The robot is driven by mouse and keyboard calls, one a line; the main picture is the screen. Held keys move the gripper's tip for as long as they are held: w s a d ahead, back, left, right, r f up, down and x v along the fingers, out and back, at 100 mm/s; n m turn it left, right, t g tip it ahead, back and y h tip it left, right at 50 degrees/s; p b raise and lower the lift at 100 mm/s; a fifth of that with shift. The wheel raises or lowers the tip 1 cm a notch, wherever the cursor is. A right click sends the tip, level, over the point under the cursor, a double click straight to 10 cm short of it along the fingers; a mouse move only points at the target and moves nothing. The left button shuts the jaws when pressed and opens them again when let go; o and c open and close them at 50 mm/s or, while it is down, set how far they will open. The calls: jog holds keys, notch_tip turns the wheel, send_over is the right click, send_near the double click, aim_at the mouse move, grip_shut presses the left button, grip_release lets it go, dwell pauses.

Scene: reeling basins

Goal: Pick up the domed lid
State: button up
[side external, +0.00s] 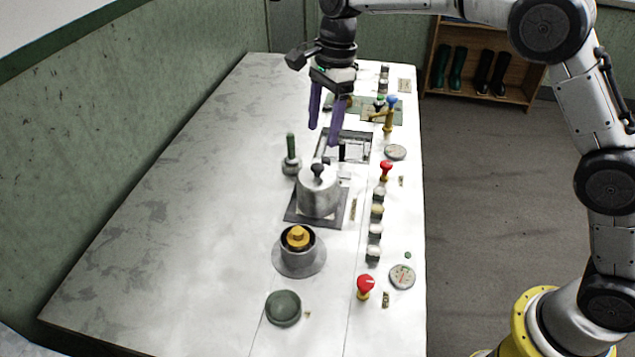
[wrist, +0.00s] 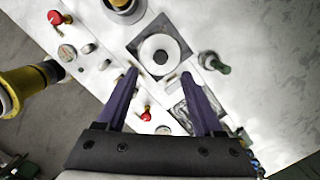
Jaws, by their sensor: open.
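The domed lid (side external: 318,180) is pale grey metal with a dark round knob on top. It sits on a grey metal pot, which stands on a dark square plate (side external: 292,215). In the wrist view the lid (wrist: 147,50) shows from above as a pale disc with the knob at its centre. My gripper (side external: 323,136) has two purple fingers pointing down. It is open and empty, above the table and on the far side of the lid, apart from it. In the wrist view my gripper's fingertips (wrist: 160,73) show just below the knob in the picture.
A green-handled post (side external: 291,150) stands close left of the pot. Red knobs (side external: 386,168) and several small controls line the right edge. The table's left side is clear.

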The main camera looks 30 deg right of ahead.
aim_at(318, 166)
jog(key=f, duration=0.6)
jog(key=a+f, duration=0.1)
jog(key=f, duration=0.1)
jog(key=shift+f, duration=0.4)
grip_shut()
jog(key=shift+r, duration=0.1)
dwell(1.0)
